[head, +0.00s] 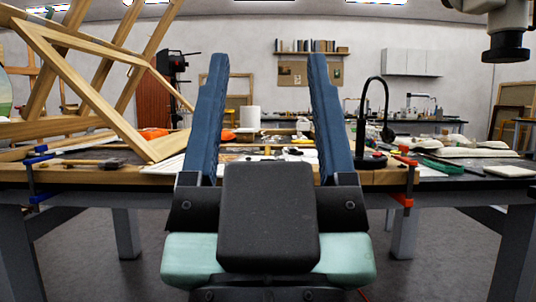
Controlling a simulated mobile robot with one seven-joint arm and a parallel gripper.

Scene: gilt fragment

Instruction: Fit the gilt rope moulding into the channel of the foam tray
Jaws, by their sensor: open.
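My gripper (268,62) is close in front of the camera, its two long blue fingers pointing up and spread wide apart. Nothing is between them; only the distant wall and workbench show through the gap. I cannot pick out the gilt rope moulding or the foam tray for certain. Small items lie on the workbench (440,184) behind the fingers, too small to tell apart, and my gripper hides part of the bench top.
A wooden frame (85,90) leans over the bench at left. A black desk lamp (368,120) stands right of the fingers. Blue and red clamps (405,160) grip the bench's front edge. A microscope-like device (505,45) hangs at upper right. Floor before the bench is clear.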

